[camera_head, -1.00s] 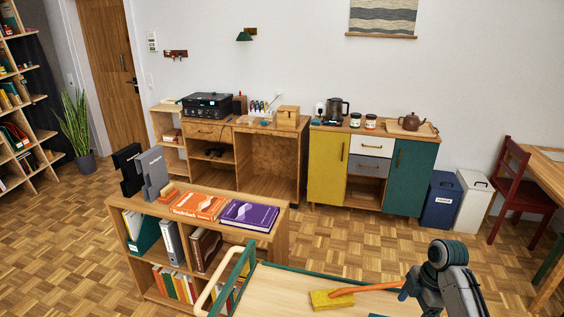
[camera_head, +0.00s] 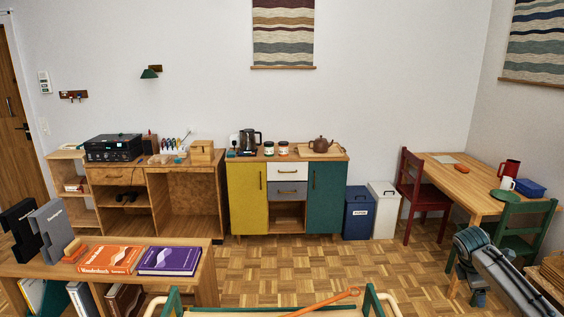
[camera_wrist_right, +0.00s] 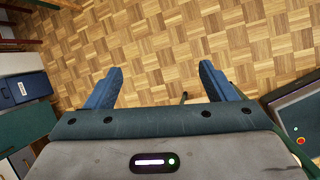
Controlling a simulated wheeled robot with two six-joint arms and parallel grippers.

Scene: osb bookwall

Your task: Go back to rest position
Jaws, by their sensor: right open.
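My right gripper (camera_wrist_right: 158,88) is open in the right wrist view. Its two blue fingers stand wide apart with nothing between them, above the parquet floor (camera_wrist_right: 180,40). In the head view, part of my right arm (camera_head: 500,272) is at the lower right edge; its fingertips cannot be made out there. My left gripper and arm are not in view.
A green-framed cart (camera_head: 172,303) with an orange handle (camera_head: 325,303) lying on it is close at the bottom. A low bookshelf (camera_head: 207,275) stands left. A wooden table (camera_head: 465,185) with red (camera_head: 428,195) and green (camera_head: 522,222) chairs is at right. Floor is free between.

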